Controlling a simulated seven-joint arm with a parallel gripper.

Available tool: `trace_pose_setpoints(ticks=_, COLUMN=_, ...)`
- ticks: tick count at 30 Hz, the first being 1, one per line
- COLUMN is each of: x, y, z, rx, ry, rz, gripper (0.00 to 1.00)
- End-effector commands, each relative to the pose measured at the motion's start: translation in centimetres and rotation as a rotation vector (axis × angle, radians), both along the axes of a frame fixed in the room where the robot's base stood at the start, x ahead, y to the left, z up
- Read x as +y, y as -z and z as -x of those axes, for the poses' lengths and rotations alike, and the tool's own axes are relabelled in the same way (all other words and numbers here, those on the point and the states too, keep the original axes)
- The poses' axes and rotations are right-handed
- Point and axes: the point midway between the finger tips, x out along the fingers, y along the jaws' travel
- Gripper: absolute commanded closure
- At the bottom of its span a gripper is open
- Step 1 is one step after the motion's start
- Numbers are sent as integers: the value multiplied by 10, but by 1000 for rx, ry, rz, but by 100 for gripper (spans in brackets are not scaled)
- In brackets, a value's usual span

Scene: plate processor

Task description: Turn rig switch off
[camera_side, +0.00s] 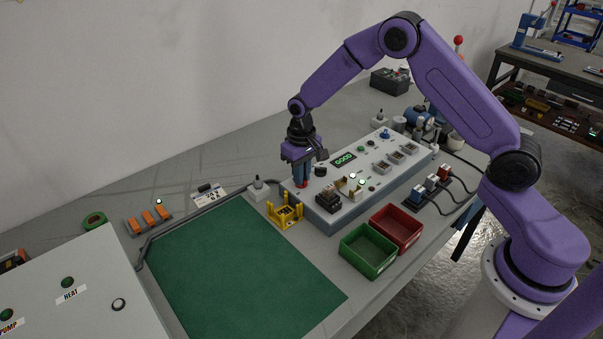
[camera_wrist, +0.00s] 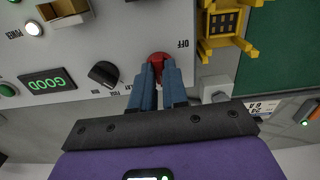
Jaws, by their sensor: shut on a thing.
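A red round knob (camera_wrist: 159,58) sits on the grey rig panel (camera_wrist: 210,88), beside the printed word OFF. I take it to be the rig switch. My gripper (camera_wrist: 160,72) has its two blue fingers shut on this knob from above, and the fingers hide part of it. In the side view my gripper (camera_side: 301,184) points down at the near-left end of the rig panel (camera_side: 325,215), where the knob is mostly hidden. A green GOOD display (camera_wrist: 46,84) is lit on the panel.
A black dial (camera_wrist: 103,74) lies close beside my fingers. A yellow fixture (camera_side: 285,213) stands just off the panel's end. Green (camera_side: 367,252) and red (camera_side: 397,228) bins stand in front. The green mat (camera_side: 235,268) is clear.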

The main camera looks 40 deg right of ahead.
Motion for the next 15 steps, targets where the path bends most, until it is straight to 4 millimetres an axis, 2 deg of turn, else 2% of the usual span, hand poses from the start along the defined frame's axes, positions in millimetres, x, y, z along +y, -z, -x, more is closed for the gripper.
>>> trace_pose_setpoints(ticks=8, x=0, y=-1, z=0, rx=1, ry=-154, rz=0, gripper=100)
trace_pose_setpoints(ticks=15, x=0, y=-1, z=0, rx=0, ry=-374, rz=0, gripper=100)
